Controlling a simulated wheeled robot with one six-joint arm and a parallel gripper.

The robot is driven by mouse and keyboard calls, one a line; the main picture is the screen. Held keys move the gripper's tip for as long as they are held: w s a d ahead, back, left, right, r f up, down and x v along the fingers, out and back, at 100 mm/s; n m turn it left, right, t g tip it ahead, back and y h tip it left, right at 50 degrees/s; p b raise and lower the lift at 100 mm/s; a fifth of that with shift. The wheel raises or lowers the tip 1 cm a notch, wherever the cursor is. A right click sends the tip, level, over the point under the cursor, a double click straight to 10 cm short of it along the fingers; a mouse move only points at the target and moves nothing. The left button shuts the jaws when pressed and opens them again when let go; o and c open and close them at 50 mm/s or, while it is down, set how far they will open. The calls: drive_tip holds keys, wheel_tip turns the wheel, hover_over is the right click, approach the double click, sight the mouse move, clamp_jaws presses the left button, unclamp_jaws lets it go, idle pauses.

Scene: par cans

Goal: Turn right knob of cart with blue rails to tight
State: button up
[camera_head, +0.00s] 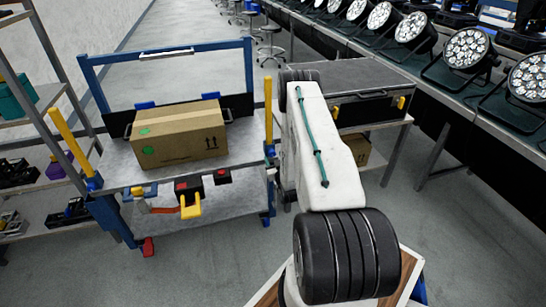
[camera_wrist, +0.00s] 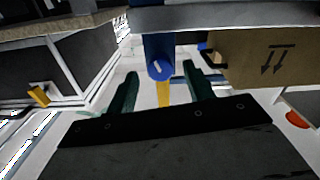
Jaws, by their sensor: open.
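The cart with blue rails (camera_head: 247,72) stands at the left in the head view. Its right knob (camera_head: 270,151) is blue, below the right yellow post. In the upside-down wrist view, this blue knob (camera_wrist: 160,68) faces me with a short pale slanted mark on its end. My gripper (camera_wrist: 160,88) is open, with one dark green finger on each side of the knob's line. I see a gap on both sides and no contact. In the head view my arm hides the gripper.
A cardboard box (camera_head: 178,133) lies on the cart's top. A black case (camera_head: 350,85) sits on a bench right of the cart. Stage lights (camera_head: 467,48) line a table at right. Shelves (camera_head: 22,118) stand at left. Floor in front of the cart is clear.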

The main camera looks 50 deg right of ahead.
drive_tip(key=shift+x, duration=1.15)
drive_tip(key=shift+c, duration=0.3)
drive_tip(key=c, duration=0.9)
drive_tip(key=shift+m, duration=1.6)
drive_tip(key=o, duration=1)
drive_tip(key=shift+c, duration=0.2)
